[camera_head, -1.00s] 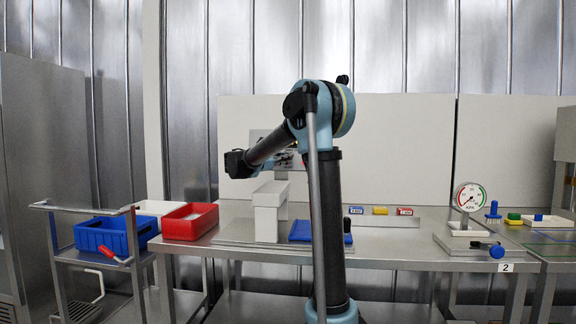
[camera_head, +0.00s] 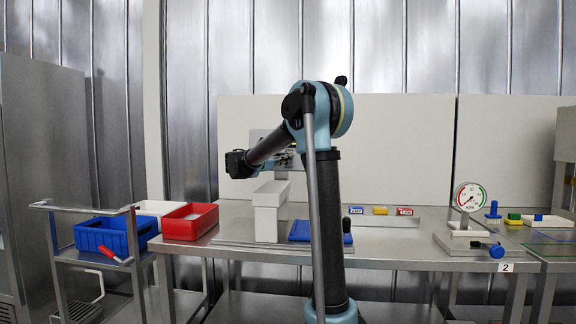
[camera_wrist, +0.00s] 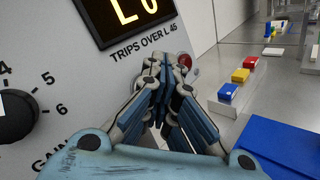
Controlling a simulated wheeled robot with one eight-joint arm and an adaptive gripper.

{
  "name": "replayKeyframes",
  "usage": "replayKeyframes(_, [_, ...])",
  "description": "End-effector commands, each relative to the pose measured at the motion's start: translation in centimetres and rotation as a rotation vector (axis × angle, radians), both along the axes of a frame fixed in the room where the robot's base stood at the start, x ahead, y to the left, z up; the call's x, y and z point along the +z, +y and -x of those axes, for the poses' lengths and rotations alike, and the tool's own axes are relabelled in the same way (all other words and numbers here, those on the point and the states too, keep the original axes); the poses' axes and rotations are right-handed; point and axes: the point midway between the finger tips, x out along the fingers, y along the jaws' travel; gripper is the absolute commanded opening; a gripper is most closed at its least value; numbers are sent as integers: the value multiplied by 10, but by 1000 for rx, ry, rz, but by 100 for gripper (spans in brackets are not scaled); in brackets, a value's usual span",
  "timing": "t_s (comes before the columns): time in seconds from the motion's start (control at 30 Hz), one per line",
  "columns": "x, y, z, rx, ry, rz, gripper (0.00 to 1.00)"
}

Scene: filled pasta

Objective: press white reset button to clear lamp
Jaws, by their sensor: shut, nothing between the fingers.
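In the wrist view a light instrument panel (camera_wrist: 60,92) fills the left side, with a glowing display (camera_wrist: 130,14) and the words "TRIPS OVER L 45". A red lamp (camera_wrist: 184,61) sits on the panel just beyond my fingertips; I cannot tell if it is lit. My gripper (camera_wrist: 164,86) is shut and empty, its fingertips close in front of the panel below the lettering. The white reset button is not visible; the fingers cover that part of the panel. I cannot tell whether they touch it. In the head view my arm hides most of the panel.
A black gain knob (camera_wrist: 14,116) is on the panel's left. A blue tray (camera_wrist: 280,146) lies at right, with blue, yellow and red blocks (camera_wrist: 240,76) beyond. A red bin (camera_head: 190,222) and a pressure gauge (camera_head: 469,197) stand on the bench.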

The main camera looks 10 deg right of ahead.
Motion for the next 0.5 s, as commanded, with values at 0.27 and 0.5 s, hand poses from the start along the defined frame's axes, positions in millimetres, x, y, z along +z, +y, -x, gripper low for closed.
replayKeyframes(0.27, [0, 0, 1, 0, 0, 0, 0])
replayKeyframes(0.5, [2, 3, 10, 1, 0, 0, 0])
